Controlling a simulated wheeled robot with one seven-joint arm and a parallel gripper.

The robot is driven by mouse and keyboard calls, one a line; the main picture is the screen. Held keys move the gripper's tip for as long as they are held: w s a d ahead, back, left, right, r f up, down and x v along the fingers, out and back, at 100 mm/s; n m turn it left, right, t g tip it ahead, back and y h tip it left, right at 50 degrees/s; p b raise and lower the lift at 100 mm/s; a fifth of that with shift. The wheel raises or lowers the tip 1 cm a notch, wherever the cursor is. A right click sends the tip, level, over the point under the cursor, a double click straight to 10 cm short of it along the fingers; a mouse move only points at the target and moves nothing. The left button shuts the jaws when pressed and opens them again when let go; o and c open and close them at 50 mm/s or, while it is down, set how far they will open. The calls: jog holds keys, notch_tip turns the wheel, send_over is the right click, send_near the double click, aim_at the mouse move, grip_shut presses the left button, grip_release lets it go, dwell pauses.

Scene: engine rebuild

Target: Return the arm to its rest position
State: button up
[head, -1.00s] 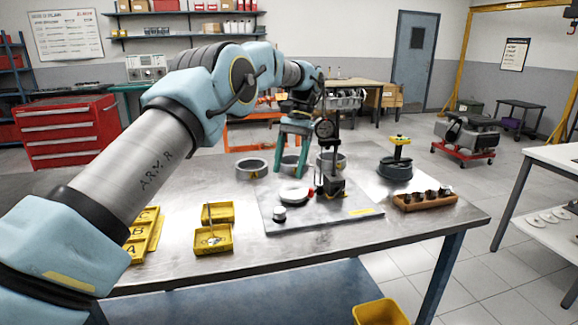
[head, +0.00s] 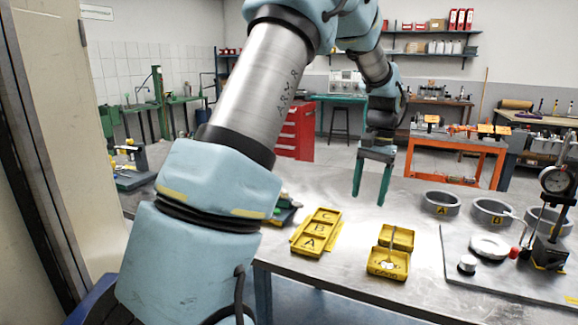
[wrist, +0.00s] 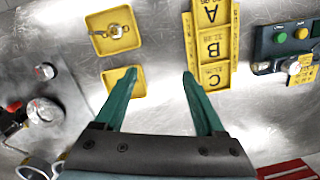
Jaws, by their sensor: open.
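My gripper (head: 371,201) is open and empty, held above the steel workbench (head: 345,284) with its green fingers pointing down. In the head view it hangs behind the yellow tray marked A, B and C (head: 318,231) and the small open yellow box (head: 387,262), to the right of the tray. My arm reaches up from the lower left and bends down to the gripper. In the wrist view the fingers (wrist: 155,80) are spread apart, with the lettered tray (wrist: 211,48) beyond the right finger and the yellow box (wrist: 116,30) beyond the left one.
Rings marked A (head: 441,211) and B (head: 492,212) stand to the gripper's right. A dial gauge stand (head: 553,220) on a flat plate is farther right. An orange table (head: 452,166) stands behind the bench.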

jog(key=s+a+f+n, duration=0.1)
jog(key=s+a, duration=0.3)
jog(key=a, duration=0.5)
jog(key=s+a+f+n+t+h, duration=0.1)
jog(key=s+a+n, duration=0.2)
jog(key=s+a, duration=0.2)
jog(key=s+a+f+n+t, duration=0.1)
jog(key=s+a+f+n, duration=0.1)
jog(key=a, duration=1)
jog(key=shift+s+a+n, duration=0.3)
jog(key=shift+s+n, duration=0.3)
jog(key=shift+s, duration=0.6)
